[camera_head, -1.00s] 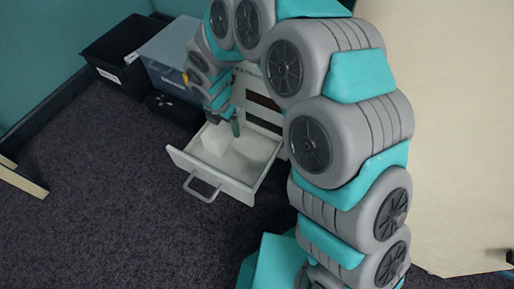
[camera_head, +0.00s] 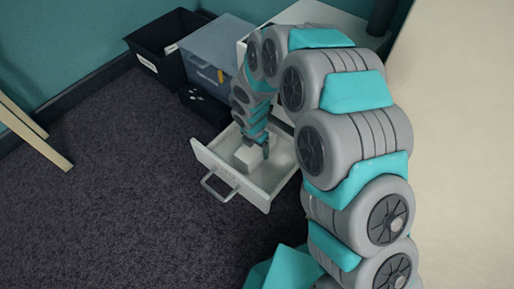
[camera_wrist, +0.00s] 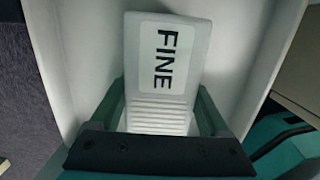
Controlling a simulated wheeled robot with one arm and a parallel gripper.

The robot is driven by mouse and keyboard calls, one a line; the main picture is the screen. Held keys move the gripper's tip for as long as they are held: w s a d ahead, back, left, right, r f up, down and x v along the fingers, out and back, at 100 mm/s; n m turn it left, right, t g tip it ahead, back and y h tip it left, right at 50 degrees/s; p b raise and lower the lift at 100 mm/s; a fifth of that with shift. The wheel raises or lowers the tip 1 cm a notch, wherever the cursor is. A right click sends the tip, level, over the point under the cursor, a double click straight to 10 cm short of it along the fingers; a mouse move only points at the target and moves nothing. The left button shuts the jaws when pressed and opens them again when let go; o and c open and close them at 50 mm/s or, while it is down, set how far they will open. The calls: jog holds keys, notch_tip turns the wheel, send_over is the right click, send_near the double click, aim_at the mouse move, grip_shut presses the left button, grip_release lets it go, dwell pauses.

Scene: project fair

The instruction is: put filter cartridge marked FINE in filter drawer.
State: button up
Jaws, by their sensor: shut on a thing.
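The white filter cartridge (camera_wrist: 165,70) shows its FINE label and a ribbed end in the wrist view. My gripper (camera_wrist: 165,110) has its two dark green fingers on either side of the ribbed end, shut on it. In the head view the cartridge (camera_head: 247,158) is a small white block inside the open filter drawer (camera_head: 222,173), with my gripper (camera_head: 265,150) at its right. The white drawer walls surround the cartridge in the wrist view. I cannot tell whether the cartridge touches the drawer floor.
A black bin (camera_head: 160,50) and a grey-blue lidded box (camera_head: 213,48) stand behind the drawer, to the left of the white cabinet (camera_head: 310,14). A pale table (camera_head: 460,150) fills the right side.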

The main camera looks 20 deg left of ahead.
jog(key=o, duration=1.4)
jog(key=shift+c, duration=0.2)
jog(key=r, duration=0.4)
jog(key=s+r+p, duration=0.1)
jog(key=r, duration=0.7)
jog(key=shift+s+a+p, duration=0.15)
jog(key=shift+a+p, duration=0.1)
jog(key=shift+p, duration=0.15)
